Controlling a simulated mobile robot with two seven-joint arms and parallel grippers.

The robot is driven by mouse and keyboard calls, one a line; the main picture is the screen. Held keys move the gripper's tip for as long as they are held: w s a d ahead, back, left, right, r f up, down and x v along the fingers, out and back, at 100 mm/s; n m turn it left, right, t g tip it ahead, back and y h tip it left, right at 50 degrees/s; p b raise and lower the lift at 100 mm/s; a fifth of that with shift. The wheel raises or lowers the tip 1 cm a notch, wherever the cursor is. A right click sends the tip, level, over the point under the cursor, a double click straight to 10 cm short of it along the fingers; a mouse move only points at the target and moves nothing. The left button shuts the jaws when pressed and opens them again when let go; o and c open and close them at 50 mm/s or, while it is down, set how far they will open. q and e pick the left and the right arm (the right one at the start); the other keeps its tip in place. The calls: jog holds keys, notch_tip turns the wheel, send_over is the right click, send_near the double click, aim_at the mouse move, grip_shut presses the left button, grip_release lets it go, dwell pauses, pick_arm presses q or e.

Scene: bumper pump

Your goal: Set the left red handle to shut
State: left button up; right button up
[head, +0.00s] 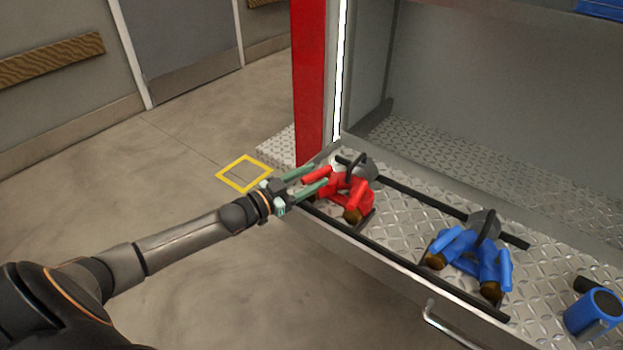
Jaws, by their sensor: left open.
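A red valve set (352,190) with a grey body and dark brown ends sits on the left of the diamond-plate bumper shelf. Its left red handle (316,176) sticks out to the left, toward my arm. A second red handle is lower on the same set. My left gripper (319,175) comes in from the left with its two pale green fingers apart. The left red handle's end lies between the fingertips in this view. I cannot tell whether either finger touches it. My right gripper is not in view.
A blue valve set (470,255) sits to the right on the shelf, with a blue cylinder (593,313) at the far right. Black rails (400,262) run along the shelf. A red post (308,80) stands behind the red set. Open floor lies left.

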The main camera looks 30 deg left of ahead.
pick_arm(q)
jog(key=shift+w, duration=0.1)
grip_shut()
dwell(0.4)
dwell(1.1)
